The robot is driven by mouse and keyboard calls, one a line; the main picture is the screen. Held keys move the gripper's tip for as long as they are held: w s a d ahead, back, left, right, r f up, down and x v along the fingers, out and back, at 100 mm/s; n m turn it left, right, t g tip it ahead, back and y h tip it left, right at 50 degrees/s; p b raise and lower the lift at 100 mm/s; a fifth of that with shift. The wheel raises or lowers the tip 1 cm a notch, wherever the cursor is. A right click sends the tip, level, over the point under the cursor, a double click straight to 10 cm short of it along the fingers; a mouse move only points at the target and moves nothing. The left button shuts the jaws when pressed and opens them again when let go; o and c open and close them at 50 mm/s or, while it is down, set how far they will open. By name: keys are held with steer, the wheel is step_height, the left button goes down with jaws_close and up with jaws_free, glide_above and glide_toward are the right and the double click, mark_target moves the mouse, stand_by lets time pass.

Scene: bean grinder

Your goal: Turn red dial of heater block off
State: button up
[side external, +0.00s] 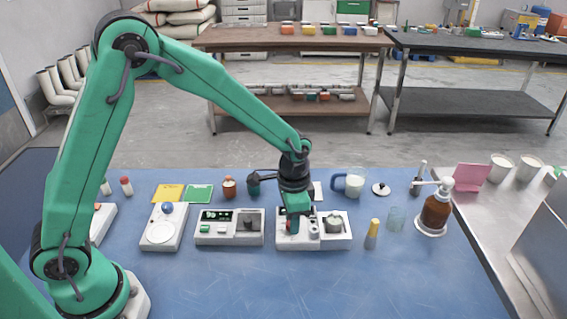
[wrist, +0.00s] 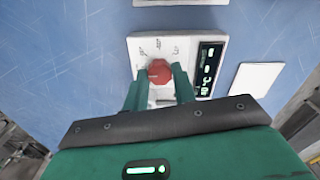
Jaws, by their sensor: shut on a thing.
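The heater block (wrist: 140,44) is a white box with a red dial and a dark display (wrist: 207,66). In the wrist view the red dial (wrist: 159,71) sits between the two green fingers of my gripper (wrist: 160,82), which is shut on it. White-panel markings arc around the dial. In the side external view the heater block (side external: 283,242) stands on the blue table, and my gripper (side external: 294,222) points down onto its left part. The dial is mostly hidden there by my gripper. A small metal pot (side external: 333,224) is on the right part of the block.
A white device with a display (side external: 229,240) stands just left of the block. The table (side external: 330,285) in front is clear.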

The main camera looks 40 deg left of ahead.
stand_by(0.4)
steer(key=o, duration=1)
steer(key=shift+r, duration=0.1)
steer(key=shift+r, duration=3.8)
steer(key=shift+r, duration=0.1)
steer(key=s+a+r+n+t, duration=0.3)
steer(key=s+a+r, duration=0.45)
steer(key=r, duration=0.25)
steer(key=s+a+r+n+t, duration=0.1)
steer(key=s+a+n, duration=0.1)
steer(key=s, duration=0.4)
steer(key=s+a+r+n+t, duration=0.1)
steer(key=s+a, duration=0.1)
steer(key=s, duration=0.4)
steer(key=shift+r+n+t, duration=0.3)
steer(key=shift+r+n, duration=0.05)
steer(key=shift+n, duration=0.05)
